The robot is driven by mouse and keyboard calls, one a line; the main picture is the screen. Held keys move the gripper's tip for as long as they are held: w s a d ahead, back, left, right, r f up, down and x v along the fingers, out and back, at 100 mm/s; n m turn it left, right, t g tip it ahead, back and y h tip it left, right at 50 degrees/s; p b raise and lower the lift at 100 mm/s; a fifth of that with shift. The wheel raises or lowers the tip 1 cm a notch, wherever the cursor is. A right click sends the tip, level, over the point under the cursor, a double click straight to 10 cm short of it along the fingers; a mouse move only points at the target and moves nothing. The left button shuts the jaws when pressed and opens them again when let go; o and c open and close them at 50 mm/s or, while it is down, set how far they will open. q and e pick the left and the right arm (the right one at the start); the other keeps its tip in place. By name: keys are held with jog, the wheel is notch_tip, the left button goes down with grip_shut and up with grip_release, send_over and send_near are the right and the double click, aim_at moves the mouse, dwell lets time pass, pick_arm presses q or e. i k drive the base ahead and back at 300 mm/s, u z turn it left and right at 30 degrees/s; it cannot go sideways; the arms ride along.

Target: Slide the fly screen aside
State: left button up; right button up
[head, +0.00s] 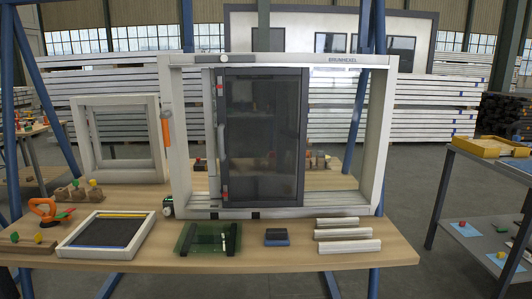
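The fly screen (264,140) is a dark-framed panel of grey mesh. It stands upright near the middle of a large white window frame (385,130) on the workbench. A long upright grey handle or strip with small red parts (221,130) runs along the screen's left edge. Open gaps show inside the white frame on both sides of the screen, the one on the right being wider. An orange-handled part (166,130) sits on the frame's left post. Neither of my grippers is in the picture.
A shelf with a yellow tray (490,147) stands right.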

aim_at(262, 112)
jog(key=u, duration=1.1)
jog(key=i, duration=0.65)
jog(key=z, duration=2.15)
